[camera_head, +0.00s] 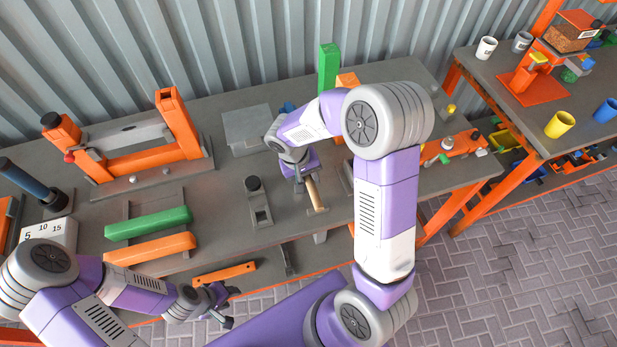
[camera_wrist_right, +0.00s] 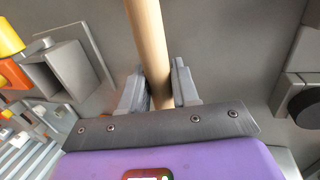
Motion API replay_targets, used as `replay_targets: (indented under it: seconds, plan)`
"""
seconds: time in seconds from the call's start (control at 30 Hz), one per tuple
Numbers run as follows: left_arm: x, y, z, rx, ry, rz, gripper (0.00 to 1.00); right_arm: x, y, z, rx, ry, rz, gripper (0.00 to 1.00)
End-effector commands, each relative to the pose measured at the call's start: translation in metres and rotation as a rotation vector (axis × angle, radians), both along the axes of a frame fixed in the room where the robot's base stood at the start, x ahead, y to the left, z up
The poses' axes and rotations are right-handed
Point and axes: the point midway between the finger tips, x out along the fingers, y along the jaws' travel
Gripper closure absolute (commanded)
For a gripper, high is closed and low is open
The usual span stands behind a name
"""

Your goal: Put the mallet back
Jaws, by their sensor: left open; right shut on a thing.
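The mallet's pale wooden handle (camera_head: 316,194) shows over the middle of the workbench, near its front edge. My right gripper (camera_head: 305,181) is shut on this handle. In the right wrist view the handle (camera_wrist_right: 146,40) runs up out of the picture between the two grey fingers of the right gripper (camera_wrist_right: 157,88). The mallet's head cannot be made out in either view. My left gripper (camera_head: 222,304) is open and empty, low in front of the bench's front edge.
A grey square socket (camera_wrist_right: 62,70) stands left of the handle in the wrist view. On the bench are a green bar (camera_head: 148,223), an orange bar (camera_head: 150,249), an orange-framed device (camera_head: 140,158) and a black-knobbed grey block (camera_head: 257,200). A second bench (camera_head: 500,72) stands right.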

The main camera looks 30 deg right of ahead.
Motion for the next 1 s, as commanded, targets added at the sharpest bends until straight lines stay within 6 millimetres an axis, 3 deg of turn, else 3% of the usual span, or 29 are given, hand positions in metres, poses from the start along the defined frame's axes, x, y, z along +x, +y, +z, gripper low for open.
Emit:
replay_targets:
  seconds: [0.03,0.2,0.57,1.0]
  plan:
    - [0.0,0.0,-0.002,0.0,0.0,0.0,0.57,0.0,0.0,-0.002,0.0,0.0,0.0,0.67]
    - [0.0,0.0,-0.001,0.0,0.0,0.0,0.57,0.0,0.0,-0.001,0.0,0.0,0.0,0.44]
    - [0.0,0.0,0.003,0.0,0.0,0.0,0.57,0.0,0.0,0.004,0.0,0.0,0.0,0.44]
    - [0.0,0.0,0.023,0.0,0.0,0.0,0.57,0.01,0.021,0.09,0.0,-0.004,0.002,0.44]
